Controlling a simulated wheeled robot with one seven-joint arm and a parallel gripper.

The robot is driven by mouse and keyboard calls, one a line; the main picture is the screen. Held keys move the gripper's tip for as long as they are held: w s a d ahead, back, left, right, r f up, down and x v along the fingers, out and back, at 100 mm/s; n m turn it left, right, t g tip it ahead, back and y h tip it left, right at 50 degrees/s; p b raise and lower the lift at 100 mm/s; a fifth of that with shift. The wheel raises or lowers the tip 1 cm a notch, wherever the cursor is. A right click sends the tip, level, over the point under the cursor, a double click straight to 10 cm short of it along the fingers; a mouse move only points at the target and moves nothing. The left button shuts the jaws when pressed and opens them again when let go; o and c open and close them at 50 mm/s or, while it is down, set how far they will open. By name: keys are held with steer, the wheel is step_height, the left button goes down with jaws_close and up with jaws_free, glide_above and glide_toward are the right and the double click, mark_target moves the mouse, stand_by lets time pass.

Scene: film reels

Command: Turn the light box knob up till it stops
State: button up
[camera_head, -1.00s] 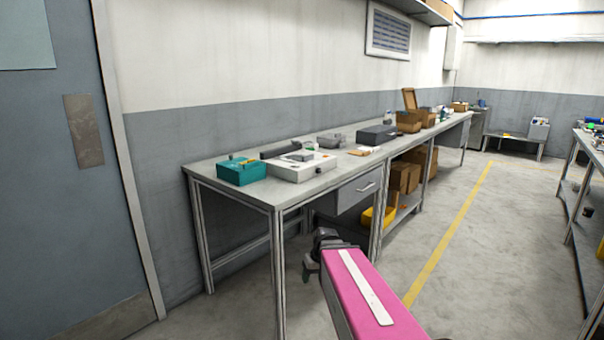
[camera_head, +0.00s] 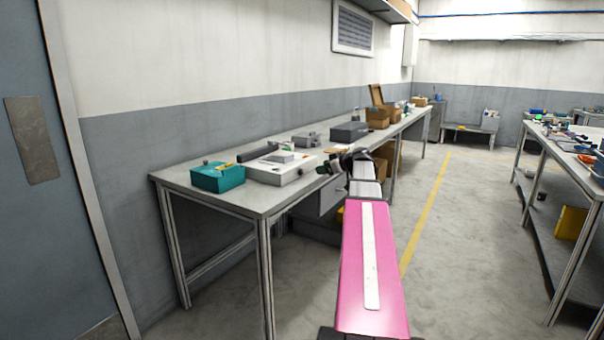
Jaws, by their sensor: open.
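The light box looks to be the low white box (camera_head: 282,170) on the near end of the left workbench (camera_head: 225,199), with a pale flat piece on its top. Its knob is too small to make out clearly. My gripper (camera_head: 328,166) is dark and small at the end of my pink arm, just right of the white box in the picture and apart from it. Its jaws are open, and nothing shows between them.
A teal box (camera_head: 218,177) stands left of the white box. A grey case (camera_head: 349,131) and brown cartons (camera_head: 377,116) stand farther along the bench. A second bench (camera_head: 535,130) with many items is on the right. The floor between the benches is clear, with a yellow line (camera_head: 428,215).

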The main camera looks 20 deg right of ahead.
mark_target(302, 172)
steer(key=x, duration=1)
steer(key=shift+w+a+f, duration=0.1)
steer(key=shift+f, duration=0.1)
steer(key=c, duration=0.9)
